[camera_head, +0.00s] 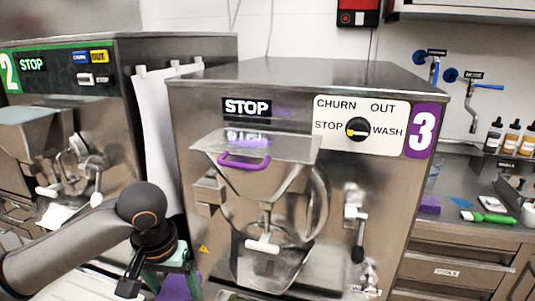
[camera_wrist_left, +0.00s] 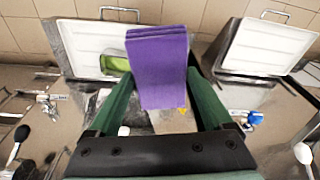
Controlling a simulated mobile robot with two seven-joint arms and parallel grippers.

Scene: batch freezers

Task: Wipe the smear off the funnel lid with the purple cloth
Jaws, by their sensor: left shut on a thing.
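The funnel lid (camera_head: 290,148) is a flat, shiny panel on the front of the freezer marked 3. It has a purple handle (camera_head: 244,162). Purple patches show on it near the handle; I cannot tell smear from reflection. My left gripper (camera_head: 178,272) is low in front of that freezer, left of and below the lid, apart from it. It is shut on the folded purple cloth (camera_wrist_left: 160,68), which stands up between the green fingers in the left wrist view. In the head view only part of the cloth (camera_head: 180,288) shows. My right gripper is not in view.
Freezer 2 (camera_head: 120,130) stands at the left, with a white sheet (camera_head: 165,130) hanging between the machines. Levers and a spout (camera_head: 263,246) stick out of freezer 3 below the lid. The right counter holds a green brush (camera_head: 487,217), a purple block (camera_head: 429,205) and bottles (camera_head: 512,137).

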